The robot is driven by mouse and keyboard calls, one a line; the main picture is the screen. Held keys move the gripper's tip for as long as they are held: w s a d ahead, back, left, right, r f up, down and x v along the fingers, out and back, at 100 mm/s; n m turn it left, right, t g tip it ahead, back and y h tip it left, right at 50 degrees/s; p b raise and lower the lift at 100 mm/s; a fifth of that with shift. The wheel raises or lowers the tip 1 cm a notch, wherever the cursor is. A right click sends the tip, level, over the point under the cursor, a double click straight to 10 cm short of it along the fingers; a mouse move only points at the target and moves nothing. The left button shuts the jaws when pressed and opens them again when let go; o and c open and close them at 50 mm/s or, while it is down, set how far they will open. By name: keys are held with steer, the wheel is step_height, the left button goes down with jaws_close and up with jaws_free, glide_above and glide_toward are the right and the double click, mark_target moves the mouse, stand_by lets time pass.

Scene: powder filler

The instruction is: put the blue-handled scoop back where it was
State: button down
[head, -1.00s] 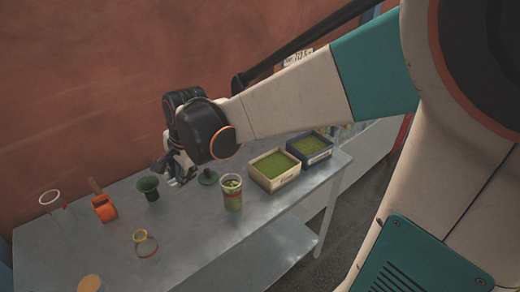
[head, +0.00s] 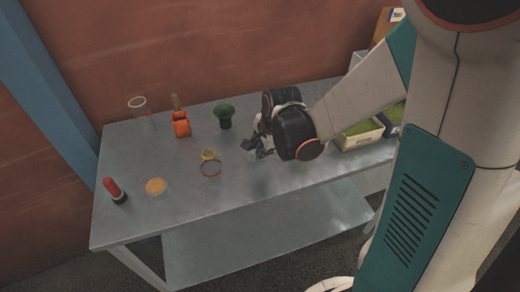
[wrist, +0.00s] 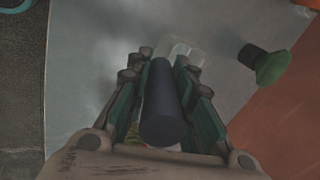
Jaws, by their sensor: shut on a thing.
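My gripper (head: 258,150) is over the metal table in the head view, right of the dark green funnel-shaped piece. In the wrist view my gripper (wrist: 160,75) is shut on the dark blue handle of the scoop (wrist: 162,108). The handle lies between the two fingers, its near end towards the camera. A pale, clear part that looks like the scoop's bowl (wrist: 185,48) shows beyond the fingertips, over the grey tabletop. In the head view the scoop is too small and hidden by the gripper to make out clearly.
The table (head: 250,185) also holds a green funnel (head: 224,115), an orange scoop (head: 181,124), a clear ringed funnel (head: 138,104), yellow and red rings (head: 211,168), a tan disc (head: 156,187) and a red-topped piece (head: 114,191). Green-filled bins (head: 362,136) stand right.

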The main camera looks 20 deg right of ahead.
steer(key=shift+f, duration=0.7)
steer(key=shift+f, duration=0.1)
steer(key=c, duration=1.4)
jaws_free()
steer(key=shift+r, duration=0.2)
steer(key=shift+s+r+n+t+h+p, duration=0.1)
steer(key=shift+s+r+n+t+p, duration=0.45)
steer(key=shift+s+r+n, duration=2.55)
steer(key=shift+s+r+n+t+h+p, duration=0.1)
steer(key=shift+s+r+n+t+p, duration=0.45)
steer(key=shift+s+r+n, duration=2.55)
steer(key=shift+s+r+n+t+h+p, duration=0.1)
steer(key=shift+s+r+n+t+p, duration=0.45)
steer(key=shift+s+r+n, duration=2.5)
